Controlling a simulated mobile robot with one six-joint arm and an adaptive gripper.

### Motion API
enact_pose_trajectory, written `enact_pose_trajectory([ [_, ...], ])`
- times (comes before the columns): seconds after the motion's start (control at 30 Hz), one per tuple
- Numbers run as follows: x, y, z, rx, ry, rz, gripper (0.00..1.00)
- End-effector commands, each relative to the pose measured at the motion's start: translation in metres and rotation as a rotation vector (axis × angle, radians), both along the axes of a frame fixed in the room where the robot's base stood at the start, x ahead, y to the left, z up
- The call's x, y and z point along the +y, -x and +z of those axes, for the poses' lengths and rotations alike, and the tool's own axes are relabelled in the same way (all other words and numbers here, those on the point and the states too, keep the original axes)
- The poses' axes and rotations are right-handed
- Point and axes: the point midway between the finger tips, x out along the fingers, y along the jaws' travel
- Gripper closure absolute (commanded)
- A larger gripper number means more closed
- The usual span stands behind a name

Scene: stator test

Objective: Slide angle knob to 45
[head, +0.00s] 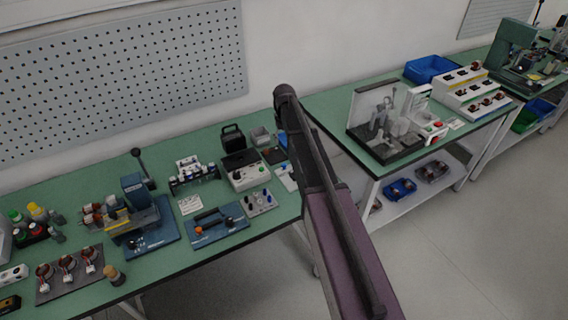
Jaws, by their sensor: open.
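I cannot single out an angle knob or read any angle scale at this size. On the green bench stand several devices with small controls. A blue plate (228,234) carries a dark bar and a small orange knob (198,230). A grey panel (258,203) with small blue and dark knobs lies to its right. A light control box (247,177) with a green button stands behind them. My arm rises from the bottom across the middle of the head view and hides part of the bench's right end. My gripper is not visible.
A blue press-like machine (133,190) with a lever and motor parts on a dark tray (68,277) stand at the left. A second bench (330,101) to the right holds a grey fixture and a blue bin (430,68). Open floor (450,255) lies at lower right.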

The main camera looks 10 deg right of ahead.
Motion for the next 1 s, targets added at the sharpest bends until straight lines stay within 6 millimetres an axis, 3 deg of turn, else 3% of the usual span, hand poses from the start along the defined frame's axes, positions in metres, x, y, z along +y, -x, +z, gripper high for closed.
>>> enact_pose_trajectory([
  [0.47,-0.001,0.001,-0.004,0.000,0.000,-0.001,0.34],
  [1.0,-0.002,0.001,-0.039,0.000,0.000,-0.002,0.34],
])
